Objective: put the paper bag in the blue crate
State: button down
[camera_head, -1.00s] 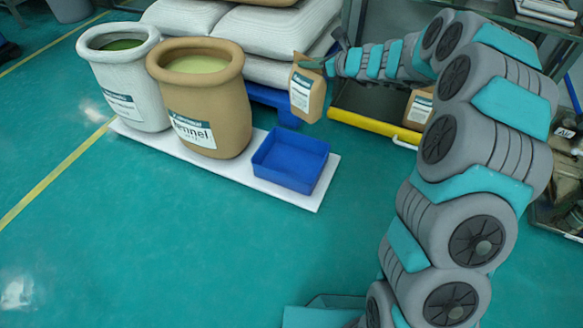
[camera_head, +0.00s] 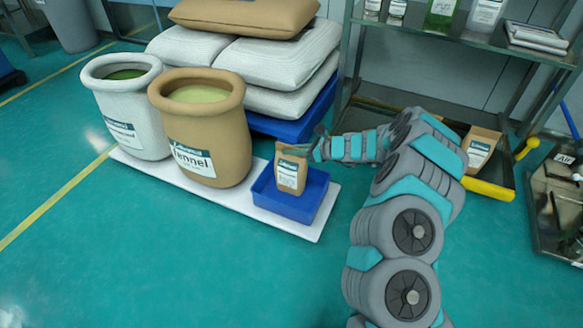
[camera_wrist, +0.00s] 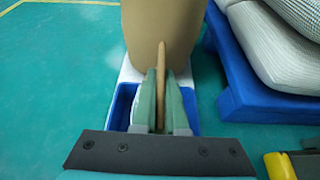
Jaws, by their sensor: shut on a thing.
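The brown paper bag (camera_head: 291,173) with a white and teal label is upright in the head view. It shows over the inside of the blue crate (camera_head: 285,208); I cannot tell whether its bottom touches the crate floor. My gripper (camera_head: 306,149) is shut on the bag's top. In the wrist view, the green fingers of my gripper (camera_wrist: 161,100) pinch the bag's thin top edge (camera_wrist: 161,62). Blue crate walls show on both sides of the fingers, including the left wall (camera_wrist: 122,104). The rest of the bag is hidden there.
The crate stands on a white board (camera_head: 243,217) beside a large tan sack (camera_head: 221,140) and a white sack (camera_head: 116,113). Stacked sacks lie on a blue pallet (camera_head: 290,127) behind. Another paper bag (camera_head: 480,148) stands near a yellow bar (camera_head: 488,189) at right. The front floor is clear.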

aim_at(292, 160)
jog(key=shift+w+f+b, duration=0.1)
jog(key=shift+f+b, duration=0.2)
jog(key=shift+f, duration=2.3)
jog(key=shift+f, duration=0.15)
jog(key=c, duration=1)
grip_release()
jog(key=shift+o, duration=0.2)
jog(key=shift+r, duration=0.25)
jog(key=p+v, duration=0.1)
jog(key=v, duration=1.1)
